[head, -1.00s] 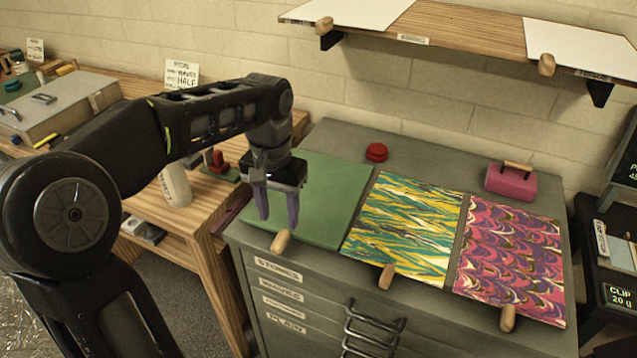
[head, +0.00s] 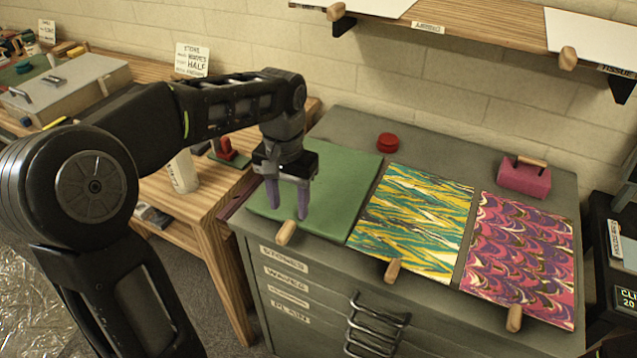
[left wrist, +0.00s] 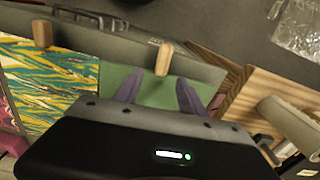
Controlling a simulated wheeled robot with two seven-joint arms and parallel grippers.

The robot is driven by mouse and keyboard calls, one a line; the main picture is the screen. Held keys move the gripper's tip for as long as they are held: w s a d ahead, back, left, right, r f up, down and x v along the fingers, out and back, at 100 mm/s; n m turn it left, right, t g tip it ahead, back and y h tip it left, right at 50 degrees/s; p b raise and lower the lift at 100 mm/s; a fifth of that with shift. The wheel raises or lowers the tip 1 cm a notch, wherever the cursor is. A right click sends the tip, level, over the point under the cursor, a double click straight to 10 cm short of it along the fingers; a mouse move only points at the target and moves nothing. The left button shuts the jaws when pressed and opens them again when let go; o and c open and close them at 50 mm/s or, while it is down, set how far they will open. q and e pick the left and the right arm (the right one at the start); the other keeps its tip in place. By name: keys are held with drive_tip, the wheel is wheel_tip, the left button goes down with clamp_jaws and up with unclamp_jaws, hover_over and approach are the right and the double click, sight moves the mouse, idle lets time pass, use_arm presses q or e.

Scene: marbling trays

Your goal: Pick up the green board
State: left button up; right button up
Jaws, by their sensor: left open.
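The green board (head: 345,185) lies flat at the left end of the grey cabinet top, with a wooden peg handle (head: 287,232) at its front edge. My left gripper (head: 288,212) is open, its purple fingers pointing down over the board's front part, just behind the handle. In the left wrist view the fingers (left wrist: 158,92) stand apart with the green board (left wrist: 152,93) between and beyond them, and the handle (left wrist: 164,58) shows past the fingertips. Nothing is between the fingers. I cannot tell whether the fingertips touch the board. My right gripper is not in view.
A yellow-teal patterned board (head: 413,222) and a pink-purple one (head: 520,258) lie to the right. A red round object (head: 387,142) and a pink block with a handle (head: 524,177) sit behind. A wooden table (head: 200,215) stands left; a shelf (head: 475,35) hangs above.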

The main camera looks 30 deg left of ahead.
sight(289, 223)
use_arm(q)
drive_tip(key=shift+s+a+f+p, duration=0.15)
drive_tip(key=shift+f+p, duration=0.25)
drive_tip(key=shift+f, duration=2.25)
clamp_jaws()
drive_tip(key=shift+r, duration=0.1)
